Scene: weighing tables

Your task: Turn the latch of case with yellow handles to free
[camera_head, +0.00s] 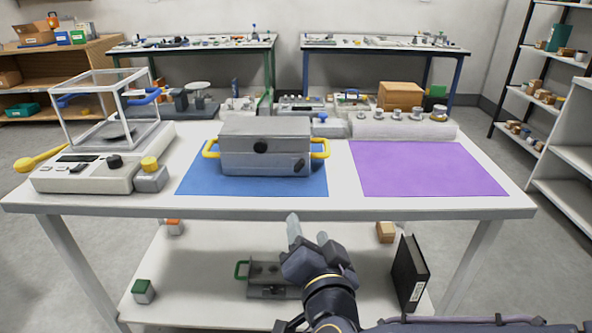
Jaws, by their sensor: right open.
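The grey case with yellow handles (240,162) stands closed on the blue mat (200,180) on the white table. Its yellow handles stick out at the left and right ends. A dark round knob (260,146) is on its front face, and a small dark part (299,165) sits at the lower right of the front. I cannot tell which of them is the latch. My right gripper (305,232) is in front of the table edge, below and nearer than the case, apart from it. It is open and empty. My left gripper is not in view.
A purple mat (428,168) lies empty to the right. A balance with a glass shield (85,178) stands at the left. Weights on a block (400,128) are behind. The lower shelf holds a case with a green handle (264,272) and a black binder (409,272).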

